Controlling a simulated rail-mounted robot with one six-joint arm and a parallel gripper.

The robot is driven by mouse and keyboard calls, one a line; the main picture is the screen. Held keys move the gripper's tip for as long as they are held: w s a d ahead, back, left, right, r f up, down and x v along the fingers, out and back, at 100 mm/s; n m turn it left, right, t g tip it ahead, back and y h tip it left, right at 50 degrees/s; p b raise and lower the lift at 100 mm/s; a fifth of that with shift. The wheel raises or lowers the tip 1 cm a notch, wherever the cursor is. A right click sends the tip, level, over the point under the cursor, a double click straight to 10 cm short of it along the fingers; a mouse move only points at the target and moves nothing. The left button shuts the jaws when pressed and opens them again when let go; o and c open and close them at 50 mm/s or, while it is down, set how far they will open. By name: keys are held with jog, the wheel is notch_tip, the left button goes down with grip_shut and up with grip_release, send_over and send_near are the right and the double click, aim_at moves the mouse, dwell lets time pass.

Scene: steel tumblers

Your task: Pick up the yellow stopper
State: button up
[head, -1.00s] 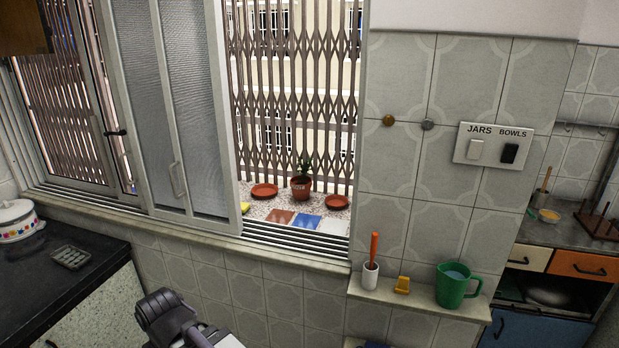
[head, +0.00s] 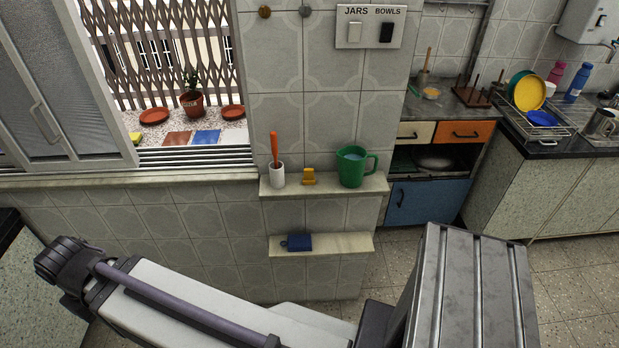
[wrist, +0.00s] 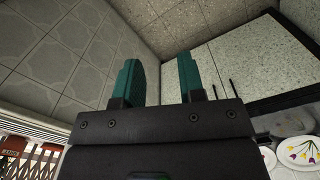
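The white cup (head: 277,175) holds an orange-handled tool, close left of the yellow piece. The green jug (head: 352,168) stands close right. A lower shelf (head: 345,244) holds a blue item (head: 299,242). Another yellow object (head: 135,137) lies by the window. The wrist view shows flowered plates (wrist: 298,152).

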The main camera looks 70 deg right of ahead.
jog(key=shift+o, duration=0.3)
jog(key=o, duration=0.6)
jog(key=shift+d, duration=0.15)
